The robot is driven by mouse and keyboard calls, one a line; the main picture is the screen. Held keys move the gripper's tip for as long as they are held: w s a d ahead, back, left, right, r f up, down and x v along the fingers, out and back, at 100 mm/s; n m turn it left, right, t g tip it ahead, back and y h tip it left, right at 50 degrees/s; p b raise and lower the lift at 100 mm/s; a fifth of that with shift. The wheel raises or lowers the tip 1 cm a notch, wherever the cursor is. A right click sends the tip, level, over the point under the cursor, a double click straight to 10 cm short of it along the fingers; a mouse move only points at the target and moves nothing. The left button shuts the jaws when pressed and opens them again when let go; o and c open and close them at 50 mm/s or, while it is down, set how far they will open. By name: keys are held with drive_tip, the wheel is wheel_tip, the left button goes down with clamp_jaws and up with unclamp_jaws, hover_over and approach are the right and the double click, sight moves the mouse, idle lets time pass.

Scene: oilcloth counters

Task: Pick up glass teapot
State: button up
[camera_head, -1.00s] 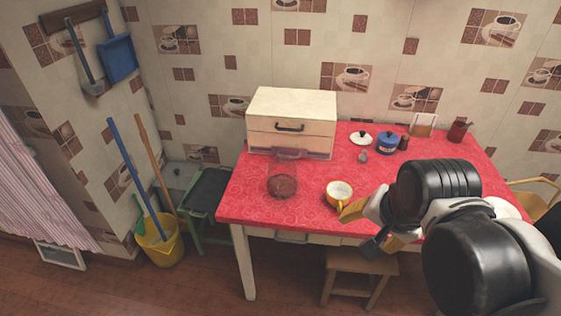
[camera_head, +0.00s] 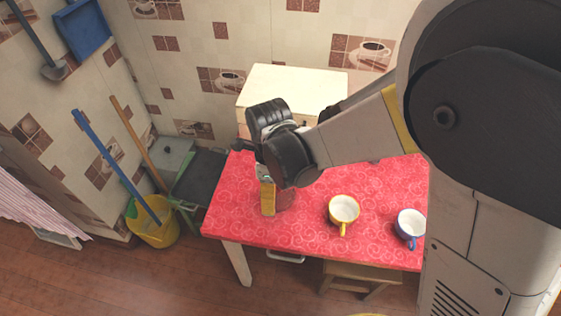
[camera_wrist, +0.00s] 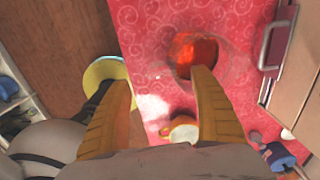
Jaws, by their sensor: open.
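The glass teapot (camera_head: 286,198) is clear with a reddish look. It stands on the red table, partly hidden behind my gripper (camera_head: 267,198) in the head view. In the wrist view the teapot (camera_wrist: 196,48) shows as a clear round shape with a bright red-orange middle, beyond the tip of the right finger. My gripper (camera_wrist: 160,76) has its two yellow fingers spread wide, with nothing held between them. The right fingertip overlaps the teapot's near edge in the picture; I cannot tell whether it touches.
A cream box (camera_head: 298,85) stands behind the teapot. A yellow cup (camera_head: 343,210) and a blue cup (camera_head: 410,226) stand to the right on the red table (camera_head: 235,215). A yellow bucket (camera_head: 155,228) with poles is on the floor at left. The table's front-left corner is clear.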

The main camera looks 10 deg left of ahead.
sight(276, 194)
wheel_tip(276, 194, down, 6)
drive_tip(key=b, duration=0.3)
drive_tip(key=shift+s+d+f, duration=0.1)
drive_tip(key=shift+c, duration=0.2)
drive_tip(key=c, duration=1.5)
drive_tip(key=shift+o, duration=0.2)
drive_tip(key=shift+r, duration=0.3)
